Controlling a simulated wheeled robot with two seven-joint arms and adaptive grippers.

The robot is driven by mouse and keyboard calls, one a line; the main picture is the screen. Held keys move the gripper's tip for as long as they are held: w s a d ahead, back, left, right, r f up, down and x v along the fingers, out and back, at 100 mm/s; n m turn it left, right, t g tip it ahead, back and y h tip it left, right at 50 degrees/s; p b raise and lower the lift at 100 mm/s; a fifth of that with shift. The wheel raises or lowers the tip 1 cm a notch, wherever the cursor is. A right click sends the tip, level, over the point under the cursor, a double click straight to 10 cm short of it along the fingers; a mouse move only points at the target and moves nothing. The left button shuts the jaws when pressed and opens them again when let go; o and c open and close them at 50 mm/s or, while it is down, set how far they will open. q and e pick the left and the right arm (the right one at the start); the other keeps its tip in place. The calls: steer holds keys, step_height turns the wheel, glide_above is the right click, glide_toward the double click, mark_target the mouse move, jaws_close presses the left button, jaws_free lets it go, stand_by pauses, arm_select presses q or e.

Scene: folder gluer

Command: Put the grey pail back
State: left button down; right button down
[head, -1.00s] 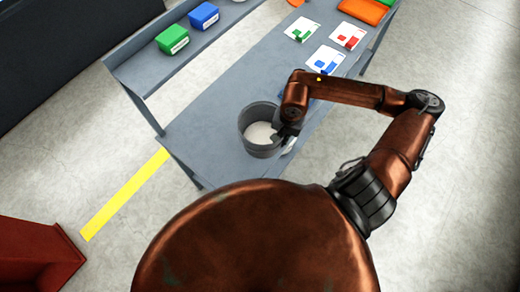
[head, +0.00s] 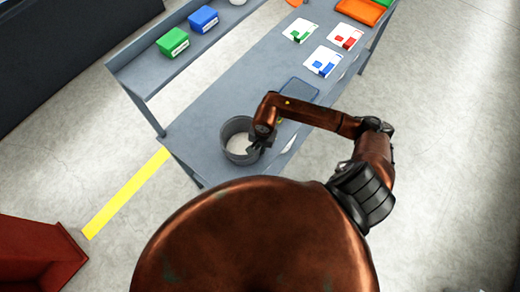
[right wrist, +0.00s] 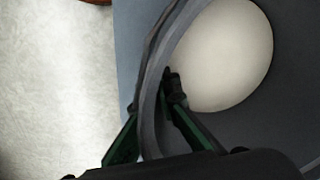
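The grey pail (head: 229,143), with pale contents or a pale bottom inside, is at the near left end of the grey table. My right gripper (head: 257,143) is at the right side of its rim. In the right wrist view the pail's wall (right wrist: 152,95) runs between my right gripper's two fingers (right wrist: 160,88), one inside and one outside, and the gripper is shut on it. The pail looks upright; I cannot tell whether its base touches the table. My left gripper is not in view.
The grey table (head: 205,125) holds white cards with coloured blocks, such as the blue one (head: 323,62), and a blue-outlined pad (head: 299,90). A raised shelf carries a green box (head: 173,42) and a blue box (head: 204,18). An orange tray (head: 362,10) is at the far end.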

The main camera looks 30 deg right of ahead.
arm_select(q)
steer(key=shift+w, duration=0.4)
arm_select(e)
steer(key=shift+w, duration=0.1)
steer(key=shift+f, duration=0.1)
steer(key=shift+f, duration=0.1)
steer(key=c, duration=2.2)
jaws_free()
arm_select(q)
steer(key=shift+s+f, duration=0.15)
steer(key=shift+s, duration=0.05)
arm_select(e)
steer(key=shift+o, duration=0.2)
